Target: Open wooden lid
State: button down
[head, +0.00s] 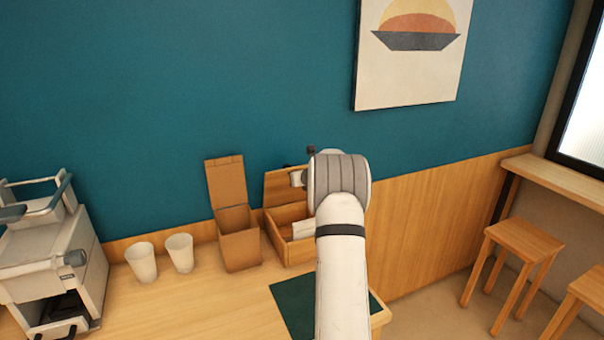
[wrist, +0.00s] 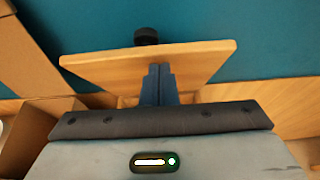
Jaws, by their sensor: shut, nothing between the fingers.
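The wooden lid (head: 285,184) stands raised and tilted at the back of a wooden box (head: 291,250), whose inside shows at the left. In the wrist view the lid (wrist: 205,62) spans the middle, with a dark knob (wrist: 146,36) beyond its upper edge. My gripper (wrist: 158,68) is shut and empty, its dark blue fingertips in front of the lid's near face. I cannot tell whether they touch it. In the head view my arm hides the fingers and the right part of the lid and box.
A brown box with an upright flap (head: 240,245) stands just left of the wooden box. Two white cups (head: 141,262) and a grey-white machine (head: 50,270) are farther left. A dark green mat (head: 290,300) lies in front. The teal wall (head: 250,80) is close behind.

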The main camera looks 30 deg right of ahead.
jog(key=shift+w+a+r, duration=0.1)
jog(key=shift+w+r, duration=0.05)
jog(key=shift+w, duration=0.3)
dwell(0.3)
